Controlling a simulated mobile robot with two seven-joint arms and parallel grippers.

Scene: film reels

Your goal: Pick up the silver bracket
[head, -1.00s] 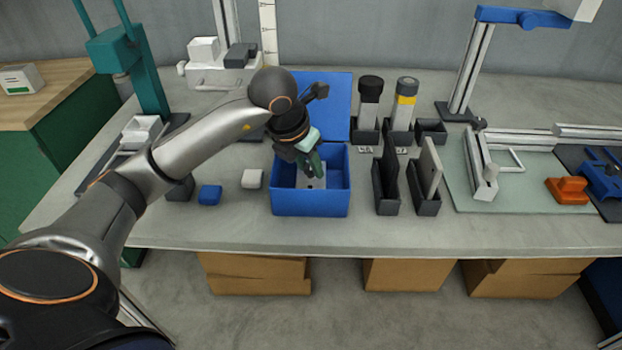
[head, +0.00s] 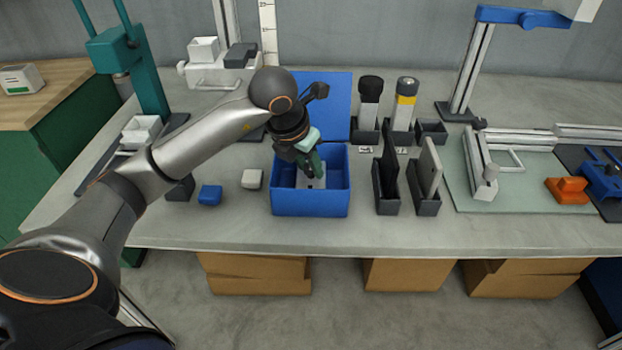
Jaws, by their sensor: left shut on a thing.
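The silver bracket (head: 311,182) is a small light-grey piece inside the open blue box (head: 310,204) on the table. My left gripper (head: 317,171) reaches down into the box from above with dark green fingers. It is shut on the bracket, which shows just below the fingertips. The fingers and the box's front wall hide part of the bracket. I cannot tell whether the bracket touches the box floor. My right gripper is not in view.
The box's blue lid (head: 335,95) stands up behind it. A blue block (head: 210,195) and a white block (head: 252,179) lie to the left. Dark holders (head: 385,199) with upright plates stand close to the right. The table front is clear.

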